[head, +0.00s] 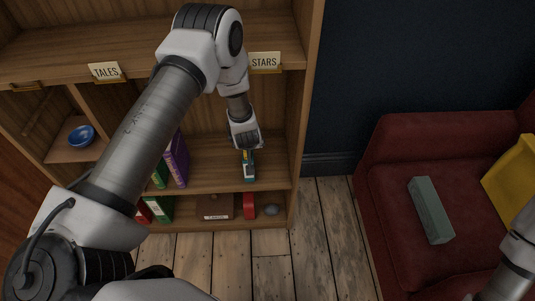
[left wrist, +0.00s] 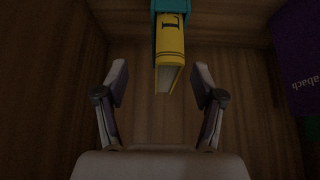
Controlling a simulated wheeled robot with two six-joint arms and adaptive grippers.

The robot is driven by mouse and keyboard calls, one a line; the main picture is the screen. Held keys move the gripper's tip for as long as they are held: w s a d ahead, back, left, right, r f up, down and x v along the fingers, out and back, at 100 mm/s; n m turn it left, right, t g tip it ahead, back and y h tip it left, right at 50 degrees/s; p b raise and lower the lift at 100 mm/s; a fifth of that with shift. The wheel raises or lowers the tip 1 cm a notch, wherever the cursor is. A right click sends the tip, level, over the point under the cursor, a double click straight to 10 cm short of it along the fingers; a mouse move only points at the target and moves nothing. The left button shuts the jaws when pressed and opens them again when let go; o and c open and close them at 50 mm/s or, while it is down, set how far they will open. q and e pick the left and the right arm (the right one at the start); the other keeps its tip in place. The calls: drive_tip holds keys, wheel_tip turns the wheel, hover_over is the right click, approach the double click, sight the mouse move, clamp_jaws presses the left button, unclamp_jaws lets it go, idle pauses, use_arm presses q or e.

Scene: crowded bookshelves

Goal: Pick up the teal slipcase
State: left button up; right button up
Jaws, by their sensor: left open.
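The teal slipcase (head: 250,172) stands on the middle shelf, near the right side wall. In the left wrist view the teal slipcase (left wrist: 171,7) shows at the top edge, with a yellow book (left wrist: 171,50) partly sticking out of it. My left gripper (head: 246,148) reaches down into the shelf over it and hides part of it. In the left wrist view my left gripper (left wrist: 160,85) has its fingers spread, with the yellow book's end between and beyond them. Nothing is gripped. Part of my right arm shows at the lower right; its fingers do not show.
A purple book (head: 177,158) and a green book (head: 159,174) stand to the left of the slipcase. Below are a brown box (head: 215,206), a red item (head: 249,206) and a grey stone-like object (head: 271,209). A red sofa (head: 390,150) bearing a grey-green block (head: 431,210) is at right.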

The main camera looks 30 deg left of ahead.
use_arm(q)
drive_tip(key=shift+a+f, duration=0.3)
drive_tip(key=shift+f, duration=0.1)
drive_tip(key=x, duration=0.6)
drive_tip(key=shift+a, duration=0.25)
drive_tip(key=shift+w, duration=0.1)
clamp_jaws()
